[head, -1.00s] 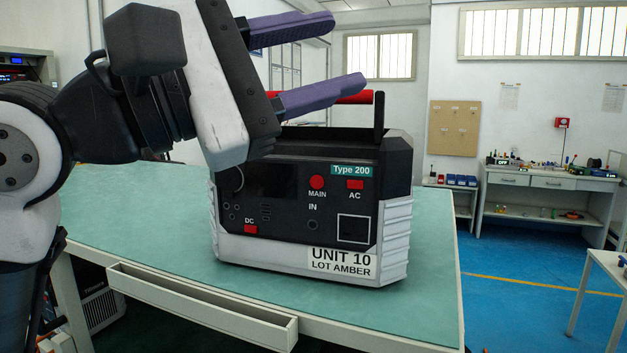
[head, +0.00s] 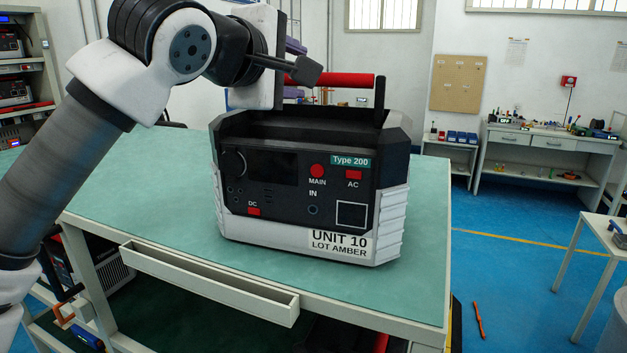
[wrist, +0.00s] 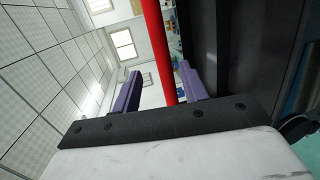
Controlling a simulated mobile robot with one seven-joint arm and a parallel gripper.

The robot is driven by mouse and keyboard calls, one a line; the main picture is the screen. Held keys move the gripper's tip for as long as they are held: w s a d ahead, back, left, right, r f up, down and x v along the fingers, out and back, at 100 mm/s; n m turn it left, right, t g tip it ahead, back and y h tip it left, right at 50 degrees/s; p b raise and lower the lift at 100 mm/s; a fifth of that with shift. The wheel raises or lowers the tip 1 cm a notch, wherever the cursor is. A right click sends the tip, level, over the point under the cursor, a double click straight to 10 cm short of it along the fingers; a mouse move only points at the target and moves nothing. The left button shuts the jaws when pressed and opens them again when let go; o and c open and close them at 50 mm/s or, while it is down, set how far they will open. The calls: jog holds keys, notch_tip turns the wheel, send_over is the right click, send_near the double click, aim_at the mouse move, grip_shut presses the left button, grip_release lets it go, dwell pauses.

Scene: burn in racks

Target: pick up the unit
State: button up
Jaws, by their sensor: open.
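The unit (head: 310,187) is a black and white box labelled "UNIT 10 LOT AMBER" and "Type 200". It stands upright on the green table top. Its red bar handle (head: 345,80) runs across its top, held by a black post at the right end. My gripper (head: 294,70) is at the handle's left part, its purple fingers mostly hidden behind my wrist in the head view. In the wrist view my gripper (wrist: 160,68) is open, and the red handle (wrist: 158,45) passes between the two fingers, with no clear contact seen.
The green table (head: 130,200) has free room left of the unit. A narrow open tray (head: 205,285) hangs on its front edge. A workbench (head: 545,150) and a side table (head: 600,235) stand apart at the right, across blue floor.

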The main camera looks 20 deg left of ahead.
jog(key=p+x, duration=0.3)
jog(key=x, duration=0.2)
jog(key=shift+s+d+f, duration=0.1)
jog(key=shift+f, duration=0.1)
jog(key=shift+w+f, duration=0.15)
jog(key=shift+w, duration=0.1)
grip_shut()
dwell(0.9)
jog(key=shift+r, duration=0.25)
